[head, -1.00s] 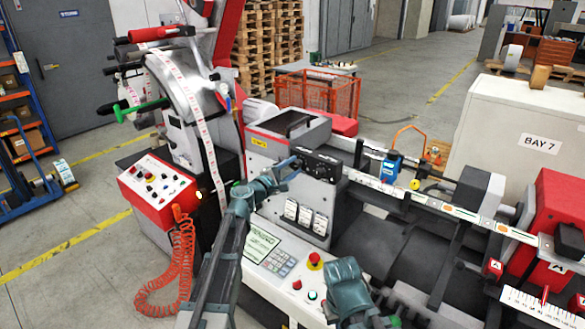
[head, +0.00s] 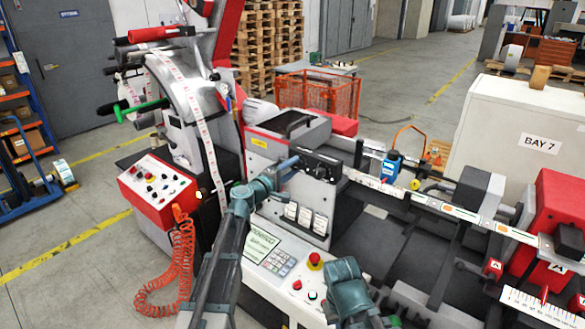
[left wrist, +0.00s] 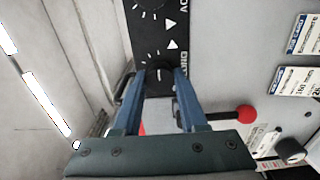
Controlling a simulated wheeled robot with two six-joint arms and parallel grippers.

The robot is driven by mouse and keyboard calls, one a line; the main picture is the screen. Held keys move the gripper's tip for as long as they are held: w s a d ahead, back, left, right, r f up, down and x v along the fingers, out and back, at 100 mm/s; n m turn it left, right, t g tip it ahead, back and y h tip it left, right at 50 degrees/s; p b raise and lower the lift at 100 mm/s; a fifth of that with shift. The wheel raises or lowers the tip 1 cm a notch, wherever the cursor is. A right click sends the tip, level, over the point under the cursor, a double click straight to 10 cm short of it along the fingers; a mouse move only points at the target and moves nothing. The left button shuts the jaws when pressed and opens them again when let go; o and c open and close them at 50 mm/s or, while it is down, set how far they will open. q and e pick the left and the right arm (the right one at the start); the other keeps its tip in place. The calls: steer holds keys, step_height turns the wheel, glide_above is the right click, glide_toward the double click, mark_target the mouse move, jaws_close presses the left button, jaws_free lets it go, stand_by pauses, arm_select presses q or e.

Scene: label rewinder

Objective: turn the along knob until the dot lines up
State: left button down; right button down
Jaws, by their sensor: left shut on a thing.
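The black knob panel (head: 318,163) is on the upper face of the grey machine head. In the left wrist view the panel (left wrist: 150,35) carries dials with white tick marks and white triangles. A black knob (left wrist: 160,76) with a short light mark sits between the tips of my left gripper (left wrist: 160,82). The blue fingers are shut on it from both sides. In the head view my left gripper (head: 290,164) reaches the panel's left end, and the knob is hidden there. Whether the knob's dot lines up cannot be told. My right gripper's fingers are not visible.
White cards (head: 305,215) hang below the panel. A keypad console (head: 265,250) and a red button (head: 315,258) lie in front. A label strip (head: 205,140) runs down at the left.

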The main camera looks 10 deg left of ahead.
arm_select(q)
steer(key=shift+c, duration=2.2)
jaws_free()
steer(key=v, duration=1.3)
steer(key=shift+s+a, duration=0.2)
steer(key=shift+s, duration=0.15)
